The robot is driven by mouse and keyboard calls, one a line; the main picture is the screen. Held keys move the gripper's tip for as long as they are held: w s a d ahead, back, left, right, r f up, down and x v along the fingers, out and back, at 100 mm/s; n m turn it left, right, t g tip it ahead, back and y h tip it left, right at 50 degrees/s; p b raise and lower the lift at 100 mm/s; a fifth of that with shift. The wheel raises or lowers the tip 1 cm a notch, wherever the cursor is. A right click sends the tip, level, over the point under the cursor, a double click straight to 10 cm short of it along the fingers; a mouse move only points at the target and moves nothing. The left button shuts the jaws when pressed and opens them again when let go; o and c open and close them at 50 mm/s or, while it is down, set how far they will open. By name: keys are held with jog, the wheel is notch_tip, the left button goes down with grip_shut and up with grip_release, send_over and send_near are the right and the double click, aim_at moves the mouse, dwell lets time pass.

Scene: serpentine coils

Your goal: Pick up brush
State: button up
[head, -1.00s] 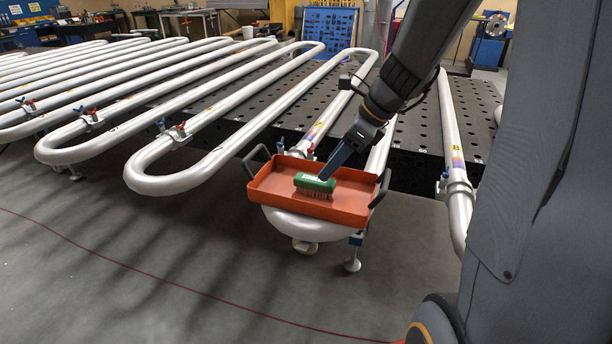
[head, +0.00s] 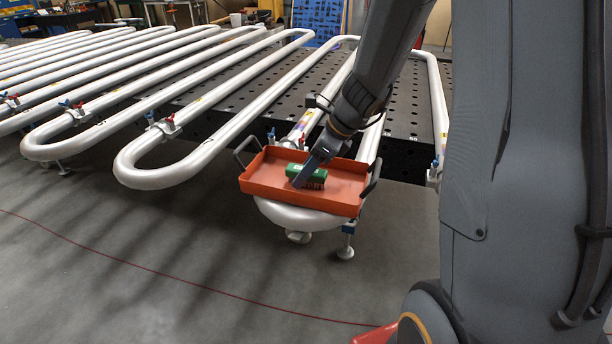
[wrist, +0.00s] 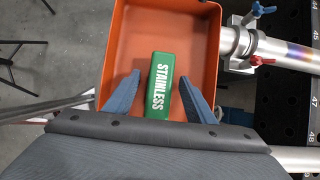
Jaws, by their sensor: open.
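The brush has a green block marked "STAINLESS" and brown bristles. It lies in an orange tray (head: 270,188) in the head view, where my gripper partly covers the brush (head: 320,176). In the wrist view the green brush (wrist: 160,85) lies lengthwise between the two blue fingers of my gripper (wrist: 158,84). The fingers are open, one on each side of it, with a gap showing at both sides. In the head view my gripper (head: 303,180) reaches down into the tray at the brush. How far the fingertips reach down beside it is hard to tell.
The tray, also in the wrist view (wrist: 165,20), has raised walls and dark handles and rests on a white pipe bend (head: 300,217). Pipes with red and blue valves (wrist: 262,35) run beside it. A black perforated table (head: 400,110) lies behind. Grey floor is open in front.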

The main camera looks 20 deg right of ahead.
jog(key=shift+f, duration=0.25)
dwell(0.3)
jog(key=c, duration=1.2)
